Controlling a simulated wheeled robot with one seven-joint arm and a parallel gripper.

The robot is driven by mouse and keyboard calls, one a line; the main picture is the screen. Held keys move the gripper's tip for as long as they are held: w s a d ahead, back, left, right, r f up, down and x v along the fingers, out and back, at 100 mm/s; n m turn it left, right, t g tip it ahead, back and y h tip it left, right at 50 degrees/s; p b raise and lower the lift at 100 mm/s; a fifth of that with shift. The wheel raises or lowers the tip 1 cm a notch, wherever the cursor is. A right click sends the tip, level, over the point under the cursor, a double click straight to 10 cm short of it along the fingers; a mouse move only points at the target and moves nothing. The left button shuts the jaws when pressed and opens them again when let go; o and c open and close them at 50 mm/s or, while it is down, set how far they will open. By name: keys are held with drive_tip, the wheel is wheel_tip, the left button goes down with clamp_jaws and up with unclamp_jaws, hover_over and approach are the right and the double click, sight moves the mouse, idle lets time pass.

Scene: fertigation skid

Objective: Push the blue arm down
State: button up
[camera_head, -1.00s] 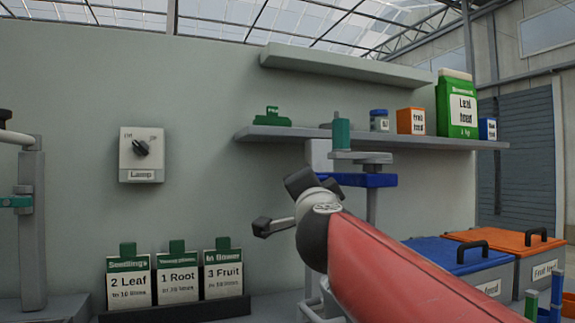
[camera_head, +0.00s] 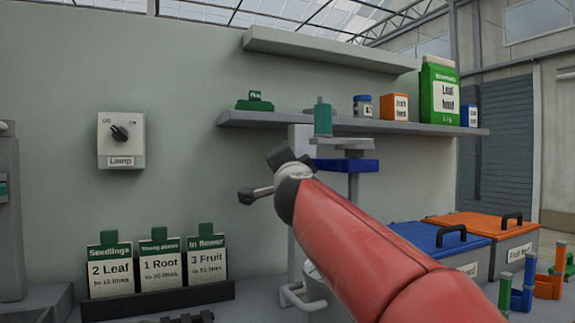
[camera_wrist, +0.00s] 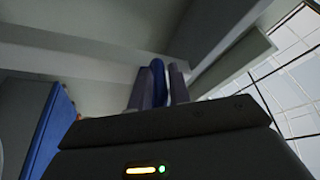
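The blue arm (camera_head: 345,165) is a flat, level blue bar on a grey stand below the wall shelf, in the head view. My red arm reaches up from the lower right, and its dark wrist end is just left of the blue arm in the picture. I cannot tell from this view whether they touch. In the wrist view my gripper (camera_wrist: 158,84) shows two grey fingers standing apart, with a narrow blue piece (camera_wrist: 158,72) between or behind them. I cannot tell whether that is the blue arm or whether it is gripped.
A shelf (camera_head: 420,127) with cartons and jars runs above the stand. A lamp switch (camera_head: 121,141) is on the wall. Seedling cards (camera_head: 160,268) stand in a rack at lower left. Blue-lidded (camera_head: 435,240) and orange-lidded (camera_head: 475,225) bins stand at right.

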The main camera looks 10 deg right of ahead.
clamp_jaws()
wheel_tip(320, 180, down, 11)
drive_tip(key=b, duration=0.8)
drive_tip(key=shift+b, duration=0.3)
drive_tip(key=shift+o, duration=1.9)
unclamp_jaws()
drive_tip(key=shift+r, duration=0.15)
drive_tip(key=v, duration=0.7)
drive_tip(key=shift+s, duration=0.35)
drive_tip(key=shift+a, duration=0.1)
